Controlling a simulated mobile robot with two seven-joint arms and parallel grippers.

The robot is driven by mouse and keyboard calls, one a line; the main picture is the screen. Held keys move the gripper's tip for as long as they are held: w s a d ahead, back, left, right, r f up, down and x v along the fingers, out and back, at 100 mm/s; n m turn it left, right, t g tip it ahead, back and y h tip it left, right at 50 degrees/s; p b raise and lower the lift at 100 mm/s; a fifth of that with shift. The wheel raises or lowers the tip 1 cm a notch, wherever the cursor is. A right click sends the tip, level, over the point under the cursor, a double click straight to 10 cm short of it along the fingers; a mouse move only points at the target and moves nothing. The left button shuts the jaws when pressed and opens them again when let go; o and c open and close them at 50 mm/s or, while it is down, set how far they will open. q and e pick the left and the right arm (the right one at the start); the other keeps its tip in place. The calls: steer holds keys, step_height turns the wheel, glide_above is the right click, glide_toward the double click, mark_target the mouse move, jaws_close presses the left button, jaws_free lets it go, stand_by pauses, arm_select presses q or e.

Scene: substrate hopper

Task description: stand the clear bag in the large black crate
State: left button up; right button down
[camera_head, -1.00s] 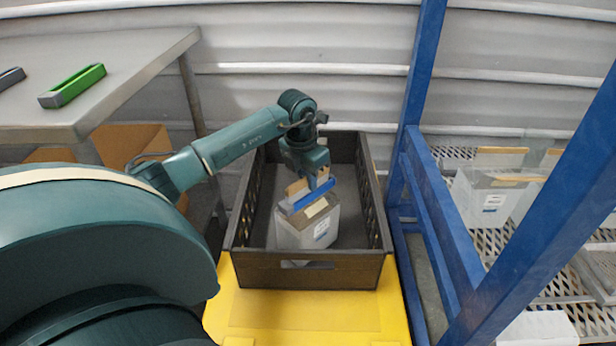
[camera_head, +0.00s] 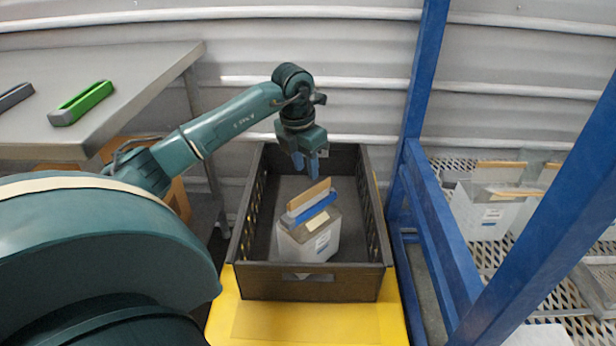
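The clear bag (camera_head: 312,243) stands upright inside the large black crate (camera_head: 308,284), near its front. A blue strip and a tan strip run along its top, and a white label shows on its side. My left gripper (camera_head: 306,165) is above the crate, behind and above the bag's top edge. Its blue fingers are apart and hold nothing; a gap shows between them and the bag. My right gripper is not in view.
The crate sits on a yellow surface (camera_head: 300,324). A blue frame post (camera_head: 415,90) rises right of the crate. Similar clear bags (camera_head: 484,214) stand on a perforated rack at the right. A grey table (camera_head: 130,85) at left carries a green object (camera_head: 80,103).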

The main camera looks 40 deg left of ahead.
arm_select(q)
steer(key=s+d+f+m+h, duration=0.15)
steer(key=d+h, duration=0.25)
steer(key=d, duration=0.7)
steer(key=s+d+f+m+h, duration=0.15)
steer(key=d+h, duration=0.25)
steer(key=d, duration=0.6)
steer(key=s+d+r+n+t+h, duration=0.3)
steer(key=s+d+n+h, duration=0.15)
steer(key=d, duration=0.25)
steer(key=s+d+r+n+t+h, duration=0.2)
steer(key=s+d+r+n+h, duration=0.15)
steer(key=d+h, duration=0.3)
steer(key=s+a+f+n+t+y, duration=0.2)
steer(key=f+n+y, duration=0.3)
steer(key=n, duration=0.8)
steer(key=s+a+f+n+t+y, duration=0.2)
steer(key=s+f+n+t+y, duration=0.1)
steer(key=n+y, duration=0.6)
step_height(320, 180, down, 3)
steer(key=n+t, duration=0.1)
steer(key=n, duration=0.3)
steer(key=shift+s+r+n+t, duration=0.15)
steer(key=shift+s+n+t, duration=0.15)
steer(key=shift+s+t, duration=0.1)
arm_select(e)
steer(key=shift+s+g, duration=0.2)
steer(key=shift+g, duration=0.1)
